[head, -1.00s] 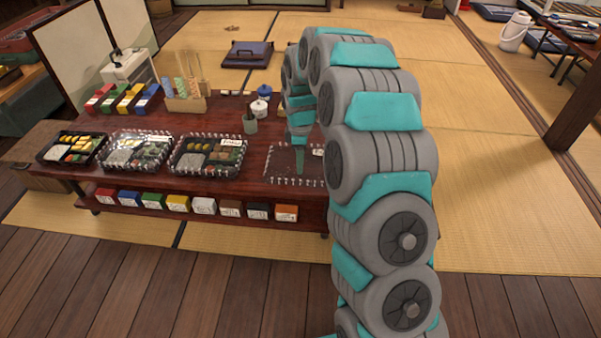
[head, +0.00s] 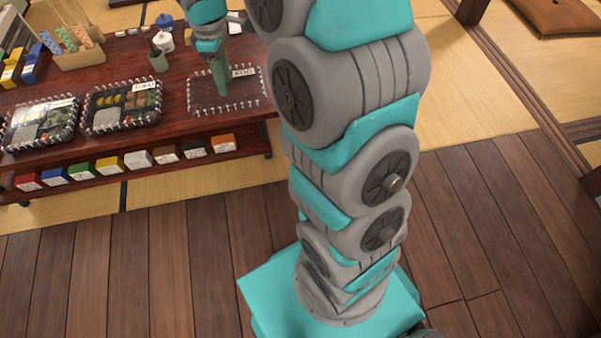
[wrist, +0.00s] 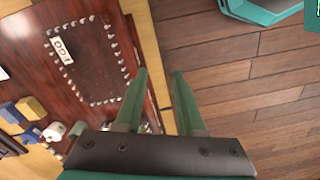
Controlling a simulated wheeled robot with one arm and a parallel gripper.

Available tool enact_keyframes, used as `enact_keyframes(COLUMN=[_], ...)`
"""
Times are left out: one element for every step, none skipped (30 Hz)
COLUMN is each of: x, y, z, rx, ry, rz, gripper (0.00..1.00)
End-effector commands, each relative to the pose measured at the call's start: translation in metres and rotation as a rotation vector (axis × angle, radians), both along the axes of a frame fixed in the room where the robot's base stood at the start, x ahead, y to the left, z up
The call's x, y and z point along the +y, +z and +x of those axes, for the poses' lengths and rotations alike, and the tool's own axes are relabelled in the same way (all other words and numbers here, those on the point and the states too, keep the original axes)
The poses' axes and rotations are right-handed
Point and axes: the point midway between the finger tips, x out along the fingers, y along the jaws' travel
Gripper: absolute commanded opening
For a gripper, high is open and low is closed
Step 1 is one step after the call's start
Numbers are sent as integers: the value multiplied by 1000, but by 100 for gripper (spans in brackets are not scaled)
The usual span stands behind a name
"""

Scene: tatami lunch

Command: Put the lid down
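The clear lid (head: 200,96) with a beaded rim and a white label lies flat at the right end of the dark red table. It also shows in the wrist view (wrist: 95,72), at upper left. My gripper (head: 222,92) points down and overlaps the lid in the head view. In the wrist view, my gripper's two green fingers (wrist: 159,72) are apart with nothing between them, beside the lid's rim. I cannot tell the exact height of the fingertips above the table.
Two filled lunch boxes (head: 122,106) (head: 40,124) with beaded rims stand left of the lid. A green cup (head: 158,61) and a white pot (head: 163,41) stand behind. Several coloured boxes (head: 138,158) line the lower shelf. Wooden floor (head: 480,200) lies clear at right.

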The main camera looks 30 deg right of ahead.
Motion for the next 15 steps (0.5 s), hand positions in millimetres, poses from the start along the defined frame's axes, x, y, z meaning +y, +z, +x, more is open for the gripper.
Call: enact_keyframes(x=[0, 0, 0, 0, 0, -1, -1, -1, -2, -2, -3, -3, -4, -4, -5], y=[10, 13, 19, 22, 25, 29, 31, 34, 36, 37, 39, 41, 41, 42, 42], z=[-20, -32, -47, -58, -70, -86, -97, -109, -125, -137, -149, -164, -177, -188, -204], rx=[4, 10, 15, 20, 25, 33, 38, 40, 48, 54, 56, 62, 69, 71, 75], ry=[-48, -79, -119, -151, -182, -224, -257, -289, -333, -366, -398, -443, -477, -511, -558], rz=[-1, -3, -5, -8, -11, -15, -17, -19, -26, -29, -32, -38, -41, -45, -50], gripper=[38, 38, 38, 38, 38, 38, 38, 38, 38, 38, 38, 38, 38, 38, 38])
